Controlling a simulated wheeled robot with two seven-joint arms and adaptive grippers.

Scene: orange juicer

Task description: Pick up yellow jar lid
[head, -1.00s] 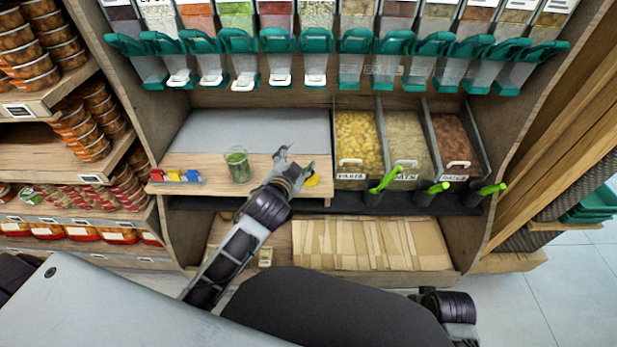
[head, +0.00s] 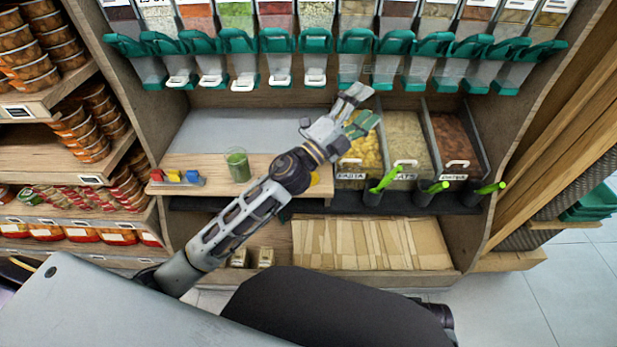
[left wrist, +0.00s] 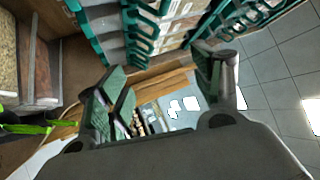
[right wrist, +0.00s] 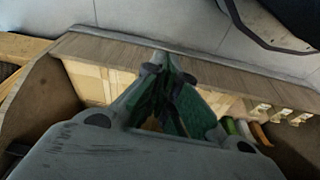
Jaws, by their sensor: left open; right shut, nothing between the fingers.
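The yellow jar lid (head: 315,179) is on the wooden shelf in the head view, mostly hidden behind my left wrist; only a small yellow edge shows. My left gripper (head: 362,108) is open and empty, raised beyond the lid, in front of the pasta bin. Its spread fingers also show in the left wrist view (left wrist: 165,85), with no lid between them. A glass jar with green contents (head: 237,165) stands upright on the shelf, left of my left arm. My right gripper (right wrist: 170,75) is shut and empty in the right wrist view, near the lower shelf with paper bags.
Bins of pasta (head: 361,152), oats (head: 407,145) and a brown food (head: 455,140) stand right of the shelf, with green-handled scoops (head: 385,180) in front. Dispensers with teal spouts (head: 240,60) hang above. Colored blocks (head: 180,177) sit at the shelf's left end.

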